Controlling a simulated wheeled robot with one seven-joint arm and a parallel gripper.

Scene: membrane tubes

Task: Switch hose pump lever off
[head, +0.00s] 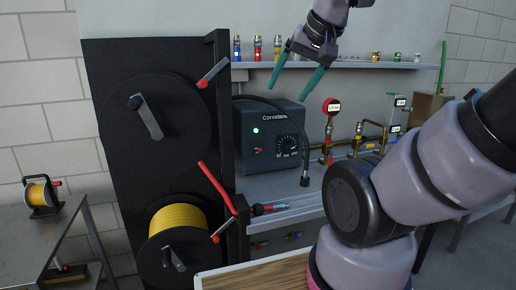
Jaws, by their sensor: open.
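The grey pump box (270,130), with lettering on its front, stands on the bench right of the black hose reel cabinet. A green light glows on its front. Below the light is a small red lever (258,150), too small for me to tell its exact position. A round dial (287,146) sits to its right. My gripper (287,93) hangs above and in front of the box, apart from it. Its two green fingers are spread and point down, with nothing between them. The lever is not hidden by the gripper.
The black cabinet (96,75) carries hose reels and several red-handled levers. A shelf (345,65) with small fittings runs behind my gripper. A black hose (304,165) hangs right of the box. Brass pipework with a red gauge (331,107) stands farther right.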

